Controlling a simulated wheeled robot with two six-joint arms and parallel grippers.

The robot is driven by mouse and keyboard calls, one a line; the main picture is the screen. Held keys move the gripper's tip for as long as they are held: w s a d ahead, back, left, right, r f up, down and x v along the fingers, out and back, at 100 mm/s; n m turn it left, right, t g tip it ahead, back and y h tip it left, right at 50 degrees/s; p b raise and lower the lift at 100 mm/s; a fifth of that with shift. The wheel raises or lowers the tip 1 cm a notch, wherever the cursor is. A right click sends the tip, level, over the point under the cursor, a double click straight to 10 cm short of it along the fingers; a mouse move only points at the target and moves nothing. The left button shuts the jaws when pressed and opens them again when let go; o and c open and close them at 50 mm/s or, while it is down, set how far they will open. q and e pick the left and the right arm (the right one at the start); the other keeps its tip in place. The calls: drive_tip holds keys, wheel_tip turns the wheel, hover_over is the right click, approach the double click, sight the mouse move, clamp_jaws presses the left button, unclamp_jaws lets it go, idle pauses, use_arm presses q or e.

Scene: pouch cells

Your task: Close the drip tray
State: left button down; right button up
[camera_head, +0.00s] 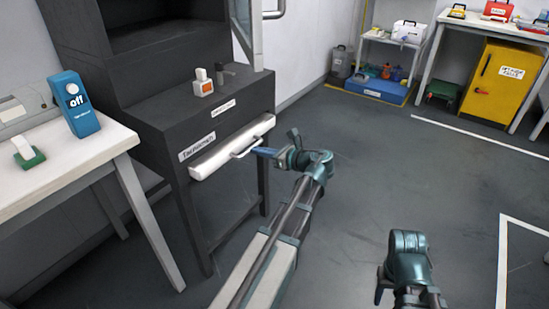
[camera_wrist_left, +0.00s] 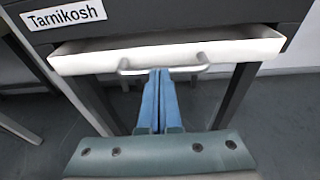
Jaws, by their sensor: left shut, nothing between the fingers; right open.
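The drip tray (camera_head: 231,148) is a white, shallow drawer at the front of the dark grey cabinet, below its top. It sticks out a little from the cabinet front. It also shows in the left wrist view (camera_wrist_left: 100,57), with a bar handle (camera_wrist_left: 192,68) at its front. My left gripper (camera_head: 262,152) is shut and empty, its blue fingertips (camera_wrist_left: 158,75) at the handle; I cannot tell whether they touch it. My right gripper (camera_head: 384,290) is at the lower right of the head view, far from the tray.
The dark cabinet (camera_head: 150,105) carries a small white bottle (camera_head: 203,84) with an orange label. A white table (camera_head: 75,160) with a blue device (camera_head: 77,105) stands at left. A yellow cabinet (camera_head: 503,82) and shelves stand at the back. The floor at right is clear.

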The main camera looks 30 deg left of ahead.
sight(242, 143)
use_arm(q)
drive_tip(key=x, duration=0.3)
drive_tip(key=r+x, duration=0.1)
drive_tip(key=x, duration=0.2)
drive_tip(key=shift+a+r, duration=0.1)
drive_tip(key=shift+w+a, duration=0.1)
drive_tip(key=shift+a, duration=0.3)
use_arm(e)
drive_tip(key=shift+d, duration=0.1)
use_arm(q)
drive_tip(key=shift+r, duration=0.1)
